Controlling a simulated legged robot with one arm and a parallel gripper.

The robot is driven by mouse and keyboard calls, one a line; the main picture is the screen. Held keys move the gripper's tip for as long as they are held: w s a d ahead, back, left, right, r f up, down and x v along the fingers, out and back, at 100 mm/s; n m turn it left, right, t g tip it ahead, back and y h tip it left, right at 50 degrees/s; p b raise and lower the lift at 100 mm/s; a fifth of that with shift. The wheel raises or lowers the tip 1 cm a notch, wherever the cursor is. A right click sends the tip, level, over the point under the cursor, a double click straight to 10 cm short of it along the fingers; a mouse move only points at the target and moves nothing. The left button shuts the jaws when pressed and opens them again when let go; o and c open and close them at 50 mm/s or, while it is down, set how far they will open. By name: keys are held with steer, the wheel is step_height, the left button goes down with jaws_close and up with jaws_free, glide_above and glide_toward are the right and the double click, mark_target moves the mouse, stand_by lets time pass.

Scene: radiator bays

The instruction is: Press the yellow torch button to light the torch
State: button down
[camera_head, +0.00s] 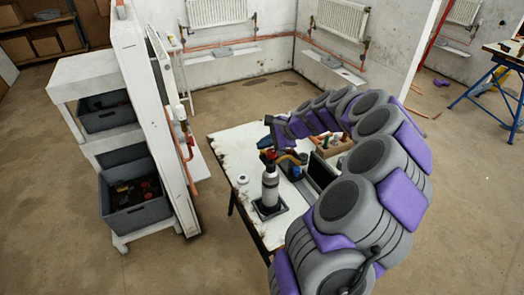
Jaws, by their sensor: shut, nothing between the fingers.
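The torch (270,185) is a pale grey bottle with a dark neck, standing upright in a black tray on the white worktable (240,145). Red and yellow parts show at its top, but the yellow button is too small to make out surely. My arm arches in from the right, and my gripper (266,143) is just above and behind the torch top. It is shut and empty. Whether it touches the torch cannot be told. No flame is visible.
A white cup-like disc (242,179) lies left of the torch. A wooden box of tools (333,145) and a black case (322,172) are to the right. A white shelf unit with grey bins (135,215) stands at left. The table's front left is clear.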

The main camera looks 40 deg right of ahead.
steer(key=shift+a, duration=0.1)
steer(key=shift+d+f, duration=0.25)
steer(key=shift+f, duration=0.2)
steer(key=shift+r+p, duration=0.35)
steer(key=shift+p, duration=0.1)
steer(key=shift+a+r+p, duration=0.15)
steer(key=shift+r+p, duration=0.25)
stand_by(0.5)
